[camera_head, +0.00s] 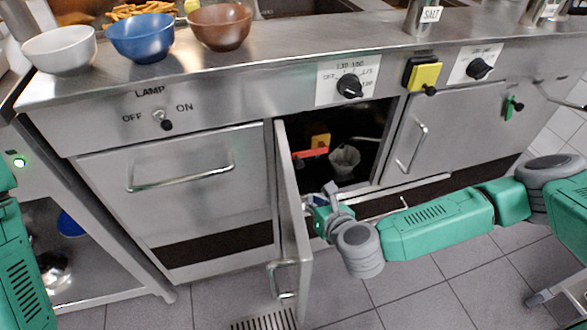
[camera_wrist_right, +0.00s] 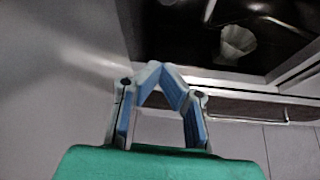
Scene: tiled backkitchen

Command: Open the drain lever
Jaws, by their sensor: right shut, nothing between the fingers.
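A red lever (camera_head: 311,152) sits inside the open cabinet below the counter, beside an orange-yellow part (camera_head: 320,140). I take it to be the drain lever; it lies roughly level. My right gripper (camera_head: 326,197) is at the cabinet opening, below the red lever and apart from it, close to the open door (camera_head: 292,210). In the right wrist view, the right gripper's fingertips (camera_wrist_right: 161,70) meet with nothing between them. The red lever does not show in that view. Only green parts of my left arm show at the left edge; its gripper is out of view.
A pale cup-like thing (camera_head: 344,162) is inside the cabinet; it also shows in the wrist view (camera_wrist_right: 238,42). The cabinet door stands open towards me. The counter above holds a white bowl (camera_head: 60,50), a blue bowl (camera_head: 142,35) and a brown bowl (camera_head: 220,27).

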